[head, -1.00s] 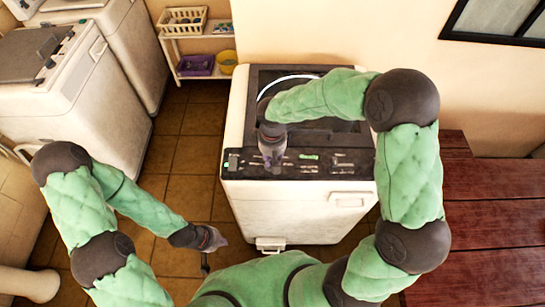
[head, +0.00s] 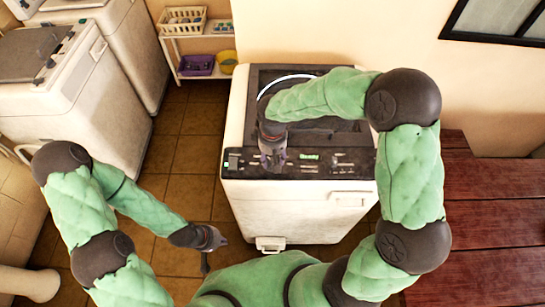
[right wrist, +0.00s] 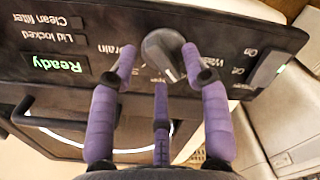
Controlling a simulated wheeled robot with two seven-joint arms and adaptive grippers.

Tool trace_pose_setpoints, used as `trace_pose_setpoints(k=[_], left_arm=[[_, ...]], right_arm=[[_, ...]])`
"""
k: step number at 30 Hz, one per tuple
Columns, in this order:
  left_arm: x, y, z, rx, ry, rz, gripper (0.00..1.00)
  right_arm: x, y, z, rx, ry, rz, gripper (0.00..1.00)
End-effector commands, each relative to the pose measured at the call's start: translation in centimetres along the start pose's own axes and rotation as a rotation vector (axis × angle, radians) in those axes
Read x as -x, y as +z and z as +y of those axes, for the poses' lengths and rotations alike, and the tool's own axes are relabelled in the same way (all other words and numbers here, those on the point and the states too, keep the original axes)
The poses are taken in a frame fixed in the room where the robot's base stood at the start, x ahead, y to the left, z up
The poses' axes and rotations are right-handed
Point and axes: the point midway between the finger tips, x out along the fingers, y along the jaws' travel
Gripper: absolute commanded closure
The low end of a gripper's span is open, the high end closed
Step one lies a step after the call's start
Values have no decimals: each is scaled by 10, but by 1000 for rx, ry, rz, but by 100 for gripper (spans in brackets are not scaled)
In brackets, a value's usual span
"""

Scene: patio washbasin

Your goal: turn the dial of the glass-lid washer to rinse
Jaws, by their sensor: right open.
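The glass-lid washer (head: 300,210) stands against the wall in the head view, its dark control panel (head: 345,163) along the front top edge. In the right wrist view the panel appears upside down, with a round grey dial (right wrist: 164,56) and a green "Ready" display (right wrist: 60,63). Labels around the dial are partly hidden by my fingers; I cannot read its setting. My right gripper (right wrist: 158,62) is open, its purple fingertips on either side of the dial; contact is unclear. It also shows over the panel in the head view (head: 272,163). My left gripper (head: 212,242) hangs low over the floor, away from the washer.
Other white washers (head: 60,80) stand at the left. A shelf (head: 200,48) holds a basket, a purple tub and a yellow bowl. A red-brown wooden table (head: 490,220) is at the right. Tiled floor (head: 180,180) is open left of the washer.

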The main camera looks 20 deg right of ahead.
Motion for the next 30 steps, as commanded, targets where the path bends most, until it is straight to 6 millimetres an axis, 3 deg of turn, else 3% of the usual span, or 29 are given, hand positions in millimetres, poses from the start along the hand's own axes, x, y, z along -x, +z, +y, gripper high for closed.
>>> trace_pose_setpoints(k=[18, 30], left_arm=[[0, 0, 0, 0, 0, 0, 100], [0, 0, 0, 0, 0, 0, 100]], right_arm=[[103, -1, 0, 1, 1, 3, 52], [116, 0, 0, 1, 0, 1, 52]])
